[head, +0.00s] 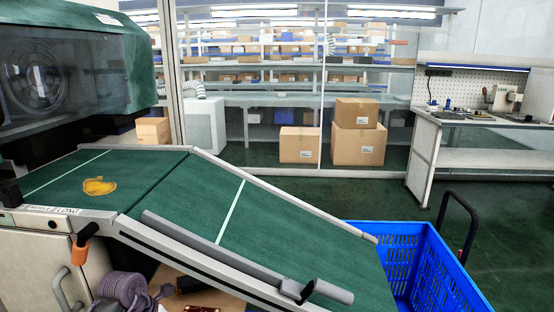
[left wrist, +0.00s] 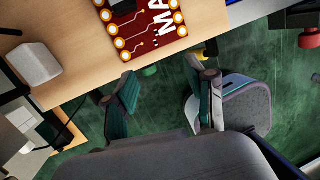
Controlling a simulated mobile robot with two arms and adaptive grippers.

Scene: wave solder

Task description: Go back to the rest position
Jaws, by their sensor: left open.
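My left gripper (left wrist: 162,88) shows in the left wrist view with its two fingers spread apart and nothing between them. It hangs over the edge of a wooden tabletop (left wrist: 60,75), with the green floor below. A red circuit board (left wrist: 155,32) with round gold pads and white letters lies on the tabletop, beyond the fingertips and apart from them. I cannot pick out either gripper in the head view. My right gripper is in neither view.
A green conveyor (head: 140,170) slopes down to the right towards a blue crate (head: 400,255). A dark machine (head: 130,50) stands at the upper left. Cardboard boxes (head: 358,146) and a workbench (head: 490,121) stand farther back. Open floor (head: 515,230) lies at the right.

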